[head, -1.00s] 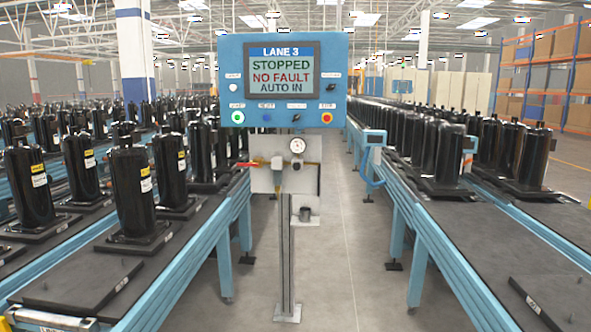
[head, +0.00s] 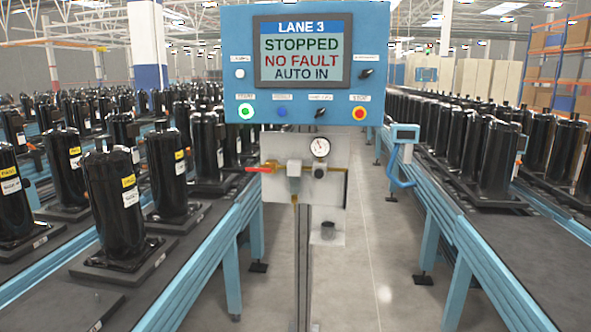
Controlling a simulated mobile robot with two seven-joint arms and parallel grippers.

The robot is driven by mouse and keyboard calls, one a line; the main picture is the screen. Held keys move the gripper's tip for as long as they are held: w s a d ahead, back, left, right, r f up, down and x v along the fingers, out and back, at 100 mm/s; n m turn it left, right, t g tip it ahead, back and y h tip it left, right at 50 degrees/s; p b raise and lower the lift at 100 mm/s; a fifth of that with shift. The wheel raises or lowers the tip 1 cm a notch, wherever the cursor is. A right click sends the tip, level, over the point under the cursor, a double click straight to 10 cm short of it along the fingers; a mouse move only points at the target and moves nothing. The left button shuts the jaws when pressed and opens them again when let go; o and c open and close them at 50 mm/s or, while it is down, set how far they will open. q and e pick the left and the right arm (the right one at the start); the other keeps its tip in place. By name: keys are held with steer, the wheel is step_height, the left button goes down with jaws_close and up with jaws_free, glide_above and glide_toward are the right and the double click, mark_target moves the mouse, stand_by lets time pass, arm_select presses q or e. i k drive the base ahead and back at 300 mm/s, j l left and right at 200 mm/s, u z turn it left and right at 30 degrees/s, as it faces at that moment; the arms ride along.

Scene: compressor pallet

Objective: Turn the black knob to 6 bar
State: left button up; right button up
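A small black knob (head: 319,172) sits just below a round white pressure gauge (head: 320,147) on a pale plate (head: 330,192) under the control panel. The gauge's reading is too small to tell. A brass-coloured pipe (head: 340,170) runs beside the knob, and a red lever handle (head: 259,169) sticks out to the left. Neither of my grippers is in view.
The blue control panel (head: 241,100) reads LANE 3, STOPPED, NO FAULT, AUTO IN, and stands on a post (head: 303,270). Conveyors (head: 185,262) with black compressors (head: 120,200) flank it. The grey floor (head: 375,270) between the conveyors is clear.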

mark_target(319, 172)
steer(key=i+u, duration=0.15)
steer(key=i, duration=0.3)
steer(key=i+l+u, duration=0.15)
steer(key=i, duration=0.25)
steer(key=i+l+u, duration=0.15)
steer(key=i, duration=0.25)
